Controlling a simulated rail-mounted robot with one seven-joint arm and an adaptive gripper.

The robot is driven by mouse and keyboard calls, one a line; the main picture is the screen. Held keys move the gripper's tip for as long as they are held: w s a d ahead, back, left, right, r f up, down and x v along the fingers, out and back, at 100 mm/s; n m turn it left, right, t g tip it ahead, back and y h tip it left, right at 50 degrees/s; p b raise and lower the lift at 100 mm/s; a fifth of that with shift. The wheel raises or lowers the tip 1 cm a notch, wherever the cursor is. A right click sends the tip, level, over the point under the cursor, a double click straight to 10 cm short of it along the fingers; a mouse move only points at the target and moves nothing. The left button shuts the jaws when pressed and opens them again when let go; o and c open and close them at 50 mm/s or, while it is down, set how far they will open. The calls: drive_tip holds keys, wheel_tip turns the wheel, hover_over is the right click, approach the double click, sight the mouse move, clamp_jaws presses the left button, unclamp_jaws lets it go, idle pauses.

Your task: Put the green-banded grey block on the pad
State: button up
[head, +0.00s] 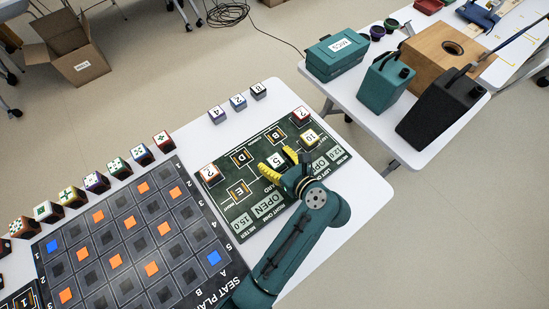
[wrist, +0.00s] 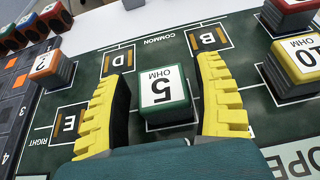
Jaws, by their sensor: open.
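The green-banded grey block (wrist: 167,100), marked 5 OHM on its white top, stands upright on the dark green circuit board. It also shows in the head view (head: 276,160), partly hidden by my gripper. My gripper (wrist: 164,75) is open, with one yellow finger on each side of the block. Gaps show between the block and both fingers. In the head view my gripper (head: 278,162) is low over the board. Outlined pads on the board carry the letters D (head: 241,157), B (head: 274,135) and E (head: 239,191); they look empty. I cannot tell which is the task's pad.
An orange-banded block (wrist: 52,67) is left on the board. A red-banded block (head: 301,116) and a yellow-banded block (head: 310,138) are right. Several blocks stand beyond the board's back edge. A seat-plan tray (head: 215,273) adjoins at left. Bare board surrounds the lettered pads.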

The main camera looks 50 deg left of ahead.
drive_tip(key=p+v, duration=0.3)
drive_tip(key=v, duration=0.8)
drive_tip(key=shift+d+r+p, duration=0.15)
drive_tip(key=shift+d+p, duration=0.2)
drive_tip(key=shift+p, duration=0.05)
